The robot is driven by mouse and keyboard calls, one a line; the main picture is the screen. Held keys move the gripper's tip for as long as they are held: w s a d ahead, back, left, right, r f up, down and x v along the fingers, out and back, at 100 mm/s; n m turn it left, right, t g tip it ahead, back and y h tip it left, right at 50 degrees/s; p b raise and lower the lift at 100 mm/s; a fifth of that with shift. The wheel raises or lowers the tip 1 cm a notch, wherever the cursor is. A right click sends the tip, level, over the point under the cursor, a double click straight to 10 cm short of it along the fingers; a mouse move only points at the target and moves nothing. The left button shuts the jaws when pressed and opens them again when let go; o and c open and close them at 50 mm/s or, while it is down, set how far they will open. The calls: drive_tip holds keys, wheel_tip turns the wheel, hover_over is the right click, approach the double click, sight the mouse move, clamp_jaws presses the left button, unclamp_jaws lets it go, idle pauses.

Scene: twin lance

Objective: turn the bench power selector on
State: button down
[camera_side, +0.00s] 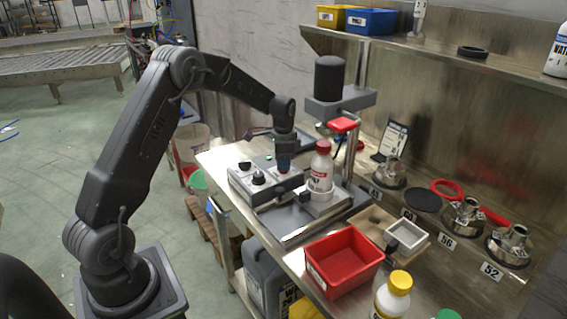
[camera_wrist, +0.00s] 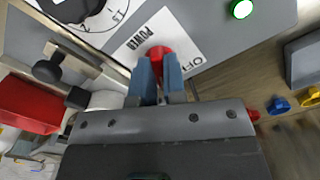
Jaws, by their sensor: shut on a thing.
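The bench power selector is a red knob (camera_wrist: 159,51) on a white label reading POWER, with OFF to its right in the wrist view. My gripper (camera_wrist: 160,82) has its blue fingertips on either side of the knob and is shut on it. The fingers hide part of the knob and label. A green lamp (camera_wrist: 242,9) beside the label is lit. In the side view my gripper (camera_side: 284,167) points down onto the grey control box (camera_side: 240,186). The knob itself is hidden there.
A red-capped bottle (camera_side: 321,168) stands close right of my gripper, beneath a press head (camera_side: 340,98). A red tray (camera_side: 343,262) and a yellow-capped bottle (camera_side: 394,295) stand nearer the front.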

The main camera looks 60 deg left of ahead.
idle(0.4)
drive_tip(key=c, duration=1.2)
unclamp_jaws()
wheel_tip(320, 180, up, 14)
drive_tip(key=shift+f, duration=0.1)
